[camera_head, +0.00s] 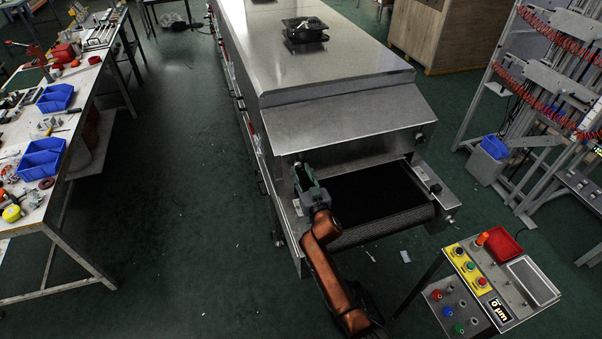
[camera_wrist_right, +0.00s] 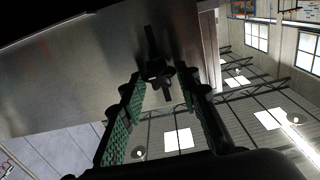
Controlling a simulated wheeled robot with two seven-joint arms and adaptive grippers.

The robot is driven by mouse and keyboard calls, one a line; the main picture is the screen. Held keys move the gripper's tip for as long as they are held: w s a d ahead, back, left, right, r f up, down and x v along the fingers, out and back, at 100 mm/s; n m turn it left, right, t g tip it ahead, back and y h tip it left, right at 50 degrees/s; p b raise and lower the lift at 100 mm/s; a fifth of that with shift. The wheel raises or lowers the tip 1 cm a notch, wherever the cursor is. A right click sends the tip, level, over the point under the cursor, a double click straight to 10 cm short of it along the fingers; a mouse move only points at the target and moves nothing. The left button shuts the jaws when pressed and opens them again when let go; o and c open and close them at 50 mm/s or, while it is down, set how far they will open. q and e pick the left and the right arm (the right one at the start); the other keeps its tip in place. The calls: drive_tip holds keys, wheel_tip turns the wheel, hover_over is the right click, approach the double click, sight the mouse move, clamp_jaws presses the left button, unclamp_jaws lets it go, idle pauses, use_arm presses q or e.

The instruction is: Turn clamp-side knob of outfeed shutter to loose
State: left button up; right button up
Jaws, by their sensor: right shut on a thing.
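The dryer's outfeed end (camera_head: 350,120) is bare metal with a sloping hood, and a dark belt (camera_head: 375,190) comes out below it. My right gripper (camera_head: 302,172) is at the left side of this opening. In the right wrist view a dark knob (camera_wrist_right: 158,73) with a thin bar through it stands out from the metal panel (camera_wrist_right: 85,70). It sits between the green-padded fingertips of my right gripper (camera_wrist_right: 160,82), which are shut on it. In the head view the gripper hides most of this knob. My left gripper is not in view.
A small dark knob (camera_head: 420,137) is on the right side of the outfeed end. A control panel (camera_head: 490,275) stands at the front right. A workbench (camera_head: 60,190) with blue bins is on the left. The floor between bench and dryer is mostly clear.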

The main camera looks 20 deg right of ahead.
drive_tip(key=shift+n, duration=0.3)
drive_tip(key=n, duration=0.4)
drive_tip(key=shift+f+n, duration=0.1)
drive_tip(key=shift+n, duration=0.2)
drive_tip(key=n, duration=0.5)
drive_tip(key=shift+a+f, duration=0.1)
drive_tip(key=shift+a, duration=0.05)
drive_tip(key=n, duration=0.5)
drive_tip(key=shift+f+n, duration=0.1)
drive_tip(key=shift+n, duration=0.3)
drive_tip(key=n, duration=0.5)
drive_tip(key=shift+f, duration=0.15)
drive_tip(key=o, duration=1.1)
